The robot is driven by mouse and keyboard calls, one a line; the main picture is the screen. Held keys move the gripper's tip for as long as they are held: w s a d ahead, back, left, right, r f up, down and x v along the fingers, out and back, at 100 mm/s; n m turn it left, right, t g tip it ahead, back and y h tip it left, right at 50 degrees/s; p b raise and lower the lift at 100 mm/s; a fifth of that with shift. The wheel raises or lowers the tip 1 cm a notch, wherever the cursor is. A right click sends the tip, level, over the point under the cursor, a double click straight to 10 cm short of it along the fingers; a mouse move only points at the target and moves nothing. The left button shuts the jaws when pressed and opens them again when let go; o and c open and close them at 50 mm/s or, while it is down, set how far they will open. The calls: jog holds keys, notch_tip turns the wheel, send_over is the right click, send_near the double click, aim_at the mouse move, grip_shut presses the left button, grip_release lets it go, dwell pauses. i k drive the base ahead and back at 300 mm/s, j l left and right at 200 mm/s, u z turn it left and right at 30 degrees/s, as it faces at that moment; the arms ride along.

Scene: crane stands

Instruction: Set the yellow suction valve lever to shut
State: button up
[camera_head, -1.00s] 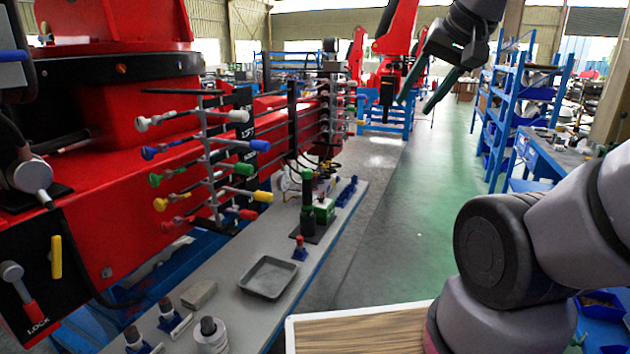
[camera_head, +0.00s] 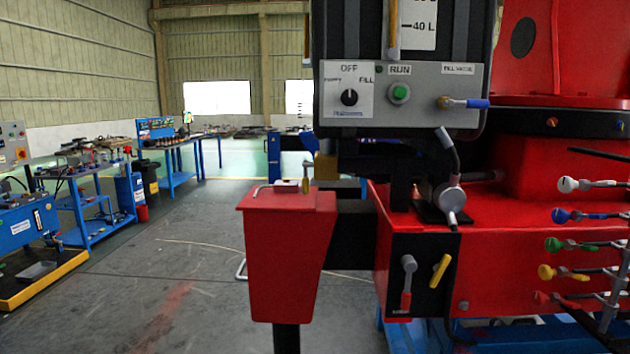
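A yellow lever (camera_head: 440,271) sits on a black plate on the side of the red crane base. It is tilted, its upper end leaning right. Just left of it is a grey lever with a red grip (camera_head: 406,283), hanging downward. A smaller yellow handle (camera_head: 306,177) stands upright near the top of a red box-shaped tank (camera_head: 287,240). No readable label tells which yellow lever is the suction valve. My gripper is out of view.
A black control unit (camera_head: 349,97) with a knob, a green button and a blue-handled valve hangs above. Several coloured levers (camera_head: 562,215) stick out at the right edge. Blue workbenches (camera_head: 95,200) stand at the left. The floor between is mostly clear.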

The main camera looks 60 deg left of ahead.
aim_at(306, 163)
jog(key=u, duration=3.15)
jog(key=i+j+u, duration=0.3)
jog(key=i+u, duration=0.15)
jog(key=i, duration=0.15)
jog(key=i+j+u, duration=0.1)
jog(key=i+u, duration=0.35)
jog(key=i, duration=0.15)
jog(key=i+z, duration=0.25)
jog(key=i, duration=0.2)
jog(key=i+j+z, duration=0.25)
jog(key=i, duration=0.15)
jog(key=i+j+z, duration=0.25)
jog(key=i, duration=0.2)
jog(key=z, duration=1.95)
